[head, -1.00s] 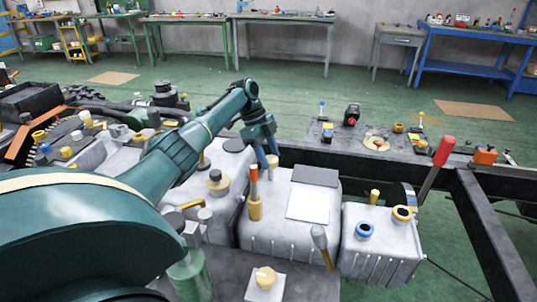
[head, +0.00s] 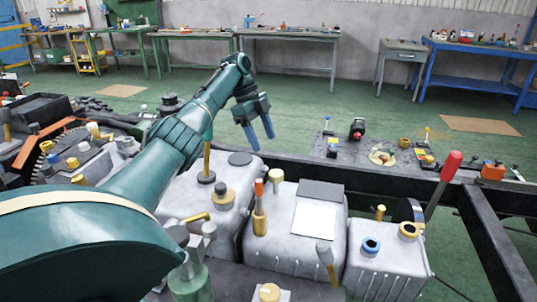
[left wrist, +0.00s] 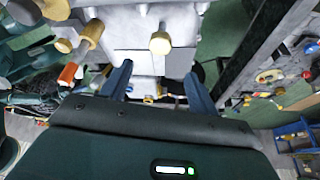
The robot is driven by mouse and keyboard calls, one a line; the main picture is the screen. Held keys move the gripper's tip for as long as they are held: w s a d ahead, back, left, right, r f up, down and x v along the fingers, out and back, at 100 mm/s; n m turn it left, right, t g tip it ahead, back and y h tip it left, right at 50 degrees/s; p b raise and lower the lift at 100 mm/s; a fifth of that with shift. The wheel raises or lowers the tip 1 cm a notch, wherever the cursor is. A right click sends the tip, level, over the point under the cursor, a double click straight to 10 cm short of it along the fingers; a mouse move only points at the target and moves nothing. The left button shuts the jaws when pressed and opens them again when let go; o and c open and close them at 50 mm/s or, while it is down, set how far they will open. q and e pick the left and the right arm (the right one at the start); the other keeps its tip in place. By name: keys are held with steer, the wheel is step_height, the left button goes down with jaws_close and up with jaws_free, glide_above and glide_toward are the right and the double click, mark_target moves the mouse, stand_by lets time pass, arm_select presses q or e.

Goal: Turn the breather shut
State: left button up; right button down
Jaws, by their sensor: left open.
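I cannot tell for sure which fitting is the breather. A pale yellow round knob on a short stem (head: 276,176) stands upright on the grey housing (head: 280,236) in the middle of the head view. What looks like the same knob (left wrist: 160,43) shows in the left wrist view, beyond the fingertips and between their lines. My left gripper (head: 259,140) is open and empty, its blue fingers pointing down, above and behind that knob and apart from it. The fingers also show spread in the left wrist view (left wrist: 157,72). My right gripper is out of view.
Beside the knob stands a yellow post with an orange top (head: 259,205). A red-topped lever (head: 445,178) and dark frame rail (head: 345,164) are right.

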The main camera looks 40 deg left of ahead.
arm_select(q)
steer(key=v, duration=0.2)
steer(key=shift+a+r, duration=0.15)
steer(key=shift+r, duration=0.25)
